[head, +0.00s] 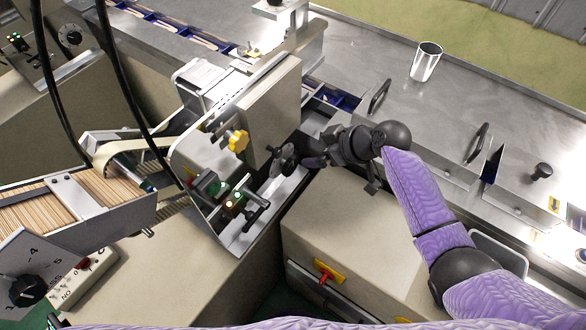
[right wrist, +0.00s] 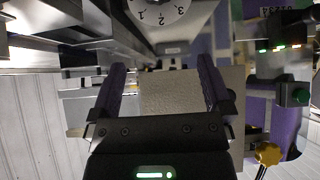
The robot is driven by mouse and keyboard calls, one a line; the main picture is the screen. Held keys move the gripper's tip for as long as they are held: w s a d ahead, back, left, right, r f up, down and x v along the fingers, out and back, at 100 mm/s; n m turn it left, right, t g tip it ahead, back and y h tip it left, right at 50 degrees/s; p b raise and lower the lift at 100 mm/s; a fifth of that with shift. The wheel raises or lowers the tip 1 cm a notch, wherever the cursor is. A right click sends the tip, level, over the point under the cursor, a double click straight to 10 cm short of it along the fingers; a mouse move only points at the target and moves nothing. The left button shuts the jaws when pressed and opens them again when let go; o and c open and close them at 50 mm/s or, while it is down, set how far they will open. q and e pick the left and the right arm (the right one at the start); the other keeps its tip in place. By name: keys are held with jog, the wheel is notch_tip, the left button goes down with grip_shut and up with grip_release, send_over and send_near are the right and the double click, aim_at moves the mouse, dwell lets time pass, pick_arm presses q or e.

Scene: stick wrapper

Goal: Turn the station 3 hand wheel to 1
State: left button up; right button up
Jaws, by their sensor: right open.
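A dark hand wheel (head: 283,160) sits on the side of the beige machine housing in the middle of the head view. My right gripper (head: 312,162) is just right of it, fingers pointing toward it; contact cannot be told. In the right wrist view the right gripper (right wrist: 162,72) is open, with nothing between its purple-sided fingers. A pale round dial (right wrist: 160,8) with upside-down numbers, 1, 2 and 3 among them, is cut off by the top edge, beyond the fingertips. The wheel's setting cannot be read in the head view. My left gripper is not in view.
A T-handle (head: 257,211) sticks out below. A metal cup (head: 425,62) stands on the steel deck (head: 465,95). A numbered black dial (head: 27,290) is at lower left.

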jog(key=b, duration=0.4)
send_near(293, 164)
jog(key=shift+s+f, duration=0.1)
jog(key=shift+f, duration=0.25)
jog(key=shift+a+f, duration=0.15)
jog(key=shift+f, duration=0.05)
jog(key=b+x, duration=0.2)
jog(key=x, duration=0.2)
jog(key=b+x, duration=0.2)
jog(key=x, duration=0.2)
jog(key=shift+w+a+f, duration=0.1)
jog(key=shift+w+f, duration=0.05)
jog(key=shift+w, duration=0.2)
jog(key=shift+w+a+f, duration=0.15)
jog(key=shift+w+a, duration=0.05)
jog(key=shift+a, duration=0.05)
jog(key=c, duration=1)
jog(key=shift+b, duration=0.3)
jog(key=shift+c, duration=0.2)
